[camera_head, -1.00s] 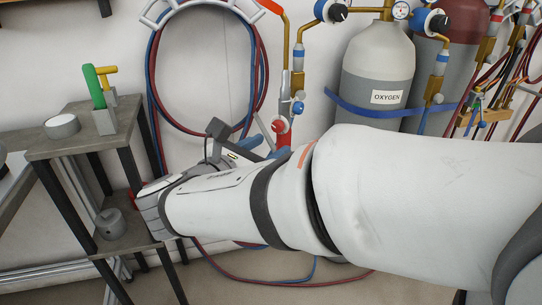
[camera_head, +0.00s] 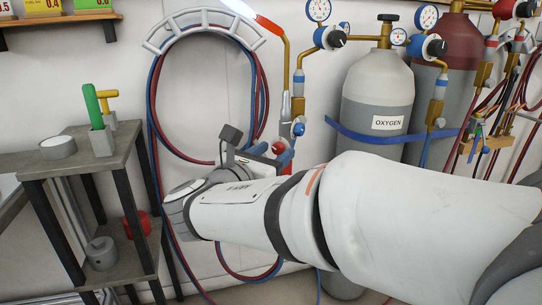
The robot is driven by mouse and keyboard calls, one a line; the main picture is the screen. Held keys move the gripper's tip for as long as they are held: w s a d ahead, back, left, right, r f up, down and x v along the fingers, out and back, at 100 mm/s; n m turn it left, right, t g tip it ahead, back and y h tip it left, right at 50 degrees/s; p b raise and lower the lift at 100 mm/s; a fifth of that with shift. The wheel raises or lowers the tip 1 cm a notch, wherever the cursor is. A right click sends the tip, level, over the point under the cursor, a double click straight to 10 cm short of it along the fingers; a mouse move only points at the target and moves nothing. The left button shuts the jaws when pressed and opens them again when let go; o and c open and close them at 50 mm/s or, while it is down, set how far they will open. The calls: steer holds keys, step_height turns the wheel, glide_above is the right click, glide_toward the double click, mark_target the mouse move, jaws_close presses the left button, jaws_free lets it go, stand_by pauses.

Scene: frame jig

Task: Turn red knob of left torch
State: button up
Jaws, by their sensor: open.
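The left torch (camera_head: 298,105) hangs upright on the wall, with a brass neck bending up to the left. A bright orange and white streak (camera_head: 252,17) at its tip looks like a flame. A blue knob (camera_head: 298,130) is on its lower body, and the red knob (camera_head: 278,148) sits just below and left of it. My gripper (camera_head: 272,153) has blue fingers and is open at the red knob, which appears between or just behind the fingertips. I cannot tell whether they touch it. My wrist hides most of the torch's lower end.
A grey oxygen cylinder (camera_head: 375,95) and a dark red cylinder (camera_head: 458,45) stand to the right. Red and blue hoses (camera_head: 153,105) loop on a wall hanger (camera_head: 190,22). A metal shelf stand (camera_head: 85,160) with green and yellow-handled items is at the left.

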steer(key=shift+c, duration=0.3)
steer(key=c, duration=0.9)
steer(key=shift+c, duration=0.2)
steer(key=shift+m, duration=0.3)
steer(key=shift+m+b, duration=0.5)
steer(key=shift+m, duration=0.7)
steer(key=m+b, duration=0.1)
steer(key=m, duration=0.2)
steer(key=shift+m+b, duration=0.3)
steer(key=shift+b, duration=0.1)
steer(key=shift+m+b, duration=0.7)
steer(key=shift+m, duration=0.5)
steer(key=shift+r+m+y+b, duration=0.1)
steer(key=shift+m+y+b, duration=0.25)
steer(key=shift+m, duration=1.15)
